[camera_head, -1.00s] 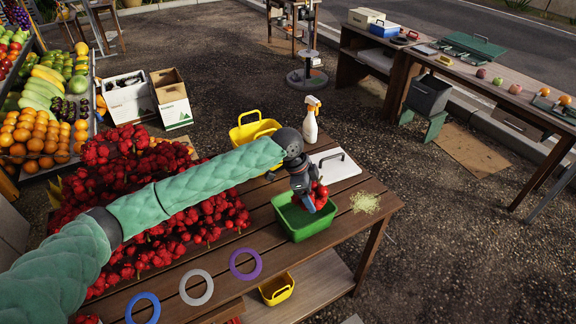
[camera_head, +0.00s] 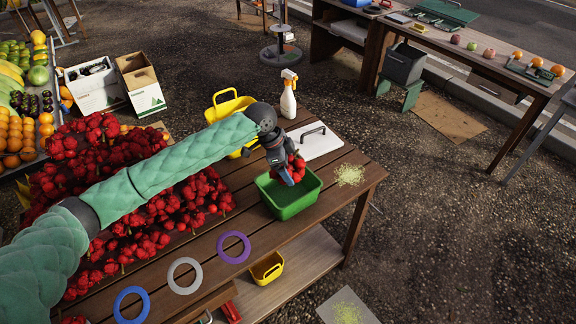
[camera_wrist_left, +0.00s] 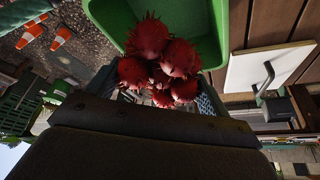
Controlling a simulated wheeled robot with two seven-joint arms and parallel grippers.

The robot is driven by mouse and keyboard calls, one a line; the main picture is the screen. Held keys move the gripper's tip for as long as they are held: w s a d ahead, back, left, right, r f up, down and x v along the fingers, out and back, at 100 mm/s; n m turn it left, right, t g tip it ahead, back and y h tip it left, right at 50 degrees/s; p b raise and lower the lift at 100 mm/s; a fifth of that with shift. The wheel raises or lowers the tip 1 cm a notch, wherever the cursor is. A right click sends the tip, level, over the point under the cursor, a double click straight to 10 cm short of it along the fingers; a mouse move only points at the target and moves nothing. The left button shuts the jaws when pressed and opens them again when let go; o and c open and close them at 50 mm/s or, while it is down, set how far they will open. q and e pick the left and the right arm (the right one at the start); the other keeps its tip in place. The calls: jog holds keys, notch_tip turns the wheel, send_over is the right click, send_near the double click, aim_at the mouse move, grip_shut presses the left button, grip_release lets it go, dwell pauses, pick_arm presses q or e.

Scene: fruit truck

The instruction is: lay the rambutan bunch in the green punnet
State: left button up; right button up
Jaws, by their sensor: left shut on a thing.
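The rambutan bunch (camera_wrist_left: 165,55) is a cluster of several red, spiny fruits. My left gripper (camera_head: 291,176) is shut on it and points down over the green punnet (camera_head: 292,207). In the head view the bunch (camera_head: 298,163) shows beside the fingers, at the punnet's opening. In the left wrist view the fruits hang in front of the punnet's green inside (camera_wrist_left: 212,45). I cannot tell whether they touch its floor. My right gripper is not in view.
A large heap of rambutans (camera_head: 180,200) covers the table's left. A yellow basket (camera_head: 222,107), a spray bottle (camera_head: 289,100) and a white board with a handle (camera_head: 318,145) stand behind the punnet. Three rings, one purple (camera_head: 234,247), lie in front. Pale shreds (camera_head: 349,175) lie to the right.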

pick_arm(q)
jog(key=shift+f, duration=0.45)
jog(key=shift+f+b, duration=0.45)
jog(key=shift+f, duration=1.15)
jog(key=shift+f+b, duration=0.95)
jog(key=shift+f, duration=1.85)
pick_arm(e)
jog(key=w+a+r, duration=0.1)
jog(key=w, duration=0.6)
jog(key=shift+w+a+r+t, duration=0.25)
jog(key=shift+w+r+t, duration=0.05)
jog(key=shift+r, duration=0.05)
pick_arm(q)
jog(key=shift+f, duration=0.1)
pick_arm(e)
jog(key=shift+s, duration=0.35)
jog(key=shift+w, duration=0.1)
